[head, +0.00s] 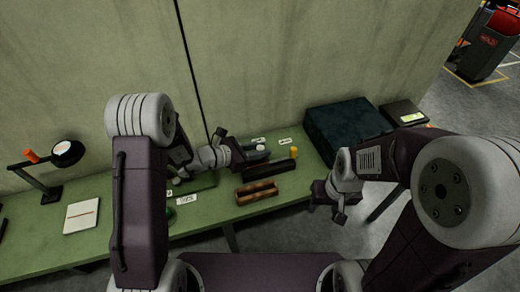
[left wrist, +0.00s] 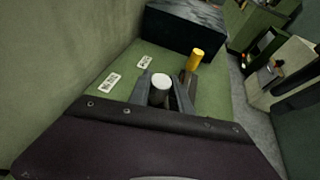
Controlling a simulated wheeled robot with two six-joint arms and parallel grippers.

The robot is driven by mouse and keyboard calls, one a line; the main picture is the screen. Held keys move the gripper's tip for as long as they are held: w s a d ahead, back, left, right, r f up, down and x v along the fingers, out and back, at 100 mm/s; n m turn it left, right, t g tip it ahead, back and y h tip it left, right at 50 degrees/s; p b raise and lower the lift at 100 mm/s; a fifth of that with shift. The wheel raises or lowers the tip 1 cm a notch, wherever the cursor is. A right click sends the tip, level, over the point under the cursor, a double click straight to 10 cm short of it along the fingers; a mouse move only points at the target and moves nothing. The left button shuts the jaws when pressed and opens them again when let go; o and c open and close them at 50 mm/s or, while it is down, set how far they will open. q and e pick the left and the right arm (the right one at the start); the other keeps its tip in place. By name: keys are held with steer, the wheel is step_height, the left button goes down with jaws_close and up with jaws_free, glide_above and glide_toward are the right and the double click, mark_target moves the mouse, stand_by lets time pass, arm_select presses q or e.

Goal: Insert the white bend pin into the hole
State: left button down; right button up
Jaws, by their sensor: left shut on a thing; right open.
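My left gripper (head: 248,155) is over the green bench, beside a dark block (head: 270,167). In the left wrist view its fingers (left wrist: 164,92) are shut on the white pin (left wrist: 161,81), whose round pale end shows between them. A small white part of the pin (head: 260,148) also shows in the head view. A yellow pin (left wrist: 194,60) stands just beyond the fingers, at the right end of the dark block in the head view (head: 293,151). I cannot make out the hole. My right gripper (head: 336,198) is open and empty, in front of the bench.
A brown wooden tray (head: 257,192) lies in front of the dark block. A large dark case (head: 343,132) stands at the bench's right end. White labels (head: 285,141) lie near the wall. A lamp (head: 67,152) and a notebook (head: 81,217) are at the left.

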arm_select(q)
steer(key=shift+f+b, duration=0.3)
steer(key=shift+f, duration=0.15)
steer(key=c, duration=1.1)
jaws_free()
steer(key=v, duration=0.9)
